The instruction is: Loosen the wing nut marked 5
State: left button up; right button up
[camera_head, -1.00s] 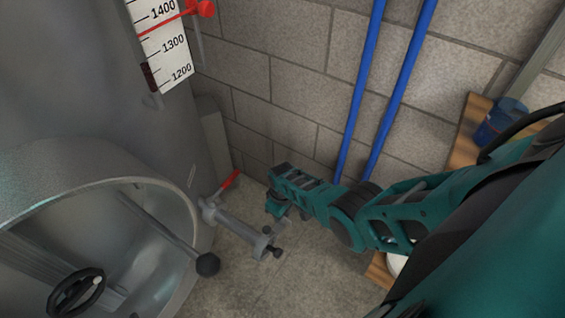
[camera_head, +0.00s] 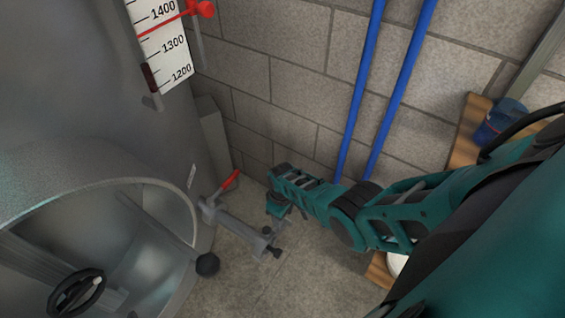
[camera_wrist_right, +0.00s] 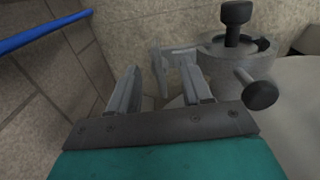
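No number 5 is readable in any view, and I cannot make out the marked wing nut for sure. My right gripper (camera_head: 280,211) is low beside a grey pipe fitting (camera_head: 237,226) at the foot of the steel tank. In the right wrist view the right gripper (camera_wrist_right: 160,70) is open, its two fingers apart. My left gripper is not in view.
The steel tank (camera_head: 90,120) with its round opening and black handwheel (camera_head: 76,293) fills the left. A red valve lever (camera_head: 231,179) rises from the fitting. Blue pipes (camera_head: 364,85) run down the block wall. A wooden shelf (camera_head: 467,137) stands right.

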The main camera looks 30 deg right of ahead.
notch_tip(320, 180, up, 9)
jog(key=p, duration=0.5)
jog(key=shift+f+p, duration=0.2)
jog(key=shift+p, duration=0.15)
jog(key=shift+r+b, duration=0.35)
jog(key=shift+r, duration=1.85)
